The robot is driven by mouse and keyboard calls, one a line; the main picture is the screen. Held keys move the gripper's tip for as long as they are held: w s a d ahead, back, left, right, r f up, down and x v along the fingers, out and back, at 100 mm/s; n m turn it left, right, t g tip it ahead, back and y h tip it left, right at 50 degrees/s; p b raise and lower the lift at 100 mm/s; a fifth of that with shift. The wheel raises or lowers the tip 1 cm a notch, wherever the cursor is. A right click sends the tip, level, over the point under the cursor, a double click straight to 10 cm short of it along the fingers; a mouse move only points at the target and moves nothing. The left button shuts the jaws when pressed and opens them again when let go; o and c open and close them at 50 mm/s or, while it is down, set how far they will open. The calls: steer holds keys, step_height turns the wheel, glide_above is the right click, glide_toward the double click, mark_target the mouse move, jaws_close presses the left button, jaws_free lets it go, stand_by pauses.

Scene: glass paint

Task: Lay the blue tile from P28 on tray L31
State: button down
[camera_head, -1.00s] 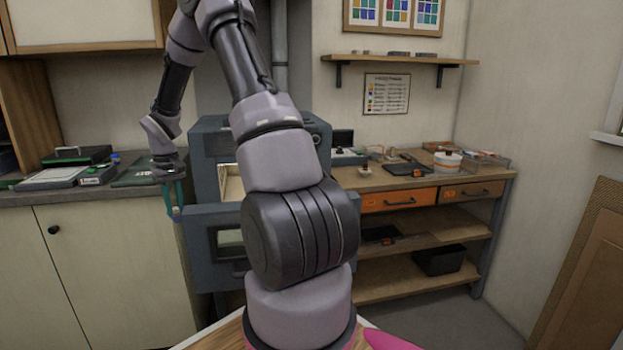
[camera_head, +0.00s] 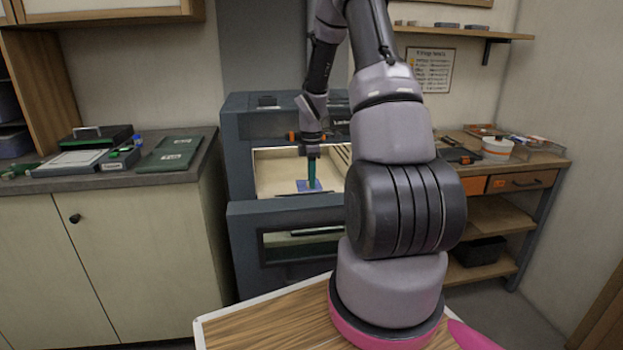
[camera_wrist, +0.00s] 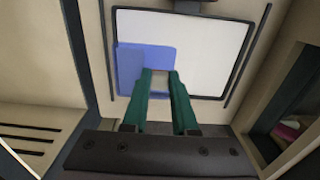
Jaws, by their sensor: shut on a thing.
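My gripper (camera_head: 312,187) reaches down inside the open front of a dark grey kiln-like cabinet (camera_head: 245,165). Its green fingers are shut on the blue tile (camera_head: 301,186), at the tile's edge. The tile also shows in the wrist view (camera_wrist: 134,62), flat, over the left front part of a pale tray (camera_wrist: 210,50) with a dark rim. I cannot tell whether the tile touches the tray. The fingers hide part of the tile. No label P28 or L31 is readable on the tray.
The cabinet's light walls (camera_wrist: 40,55) stand close on both sides of the gripper. Its lowered front (camera_head: 285,243) is below. A counter (camera_head: 190,180) with boxes and a dark green board (camera_head: 172,154) is at left. A wooden bench (camera_head: 545,165) is at right.

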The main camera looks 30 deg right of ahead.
steer(key=shift+a+f, duration=0.1)
steer(key=shift+f, duration=3.1)
steer(key=shift+f, duration=0.1)
steer(key=c, duration=0.6)
jaws_free()
steer(key=shift+r, duration=3.55)
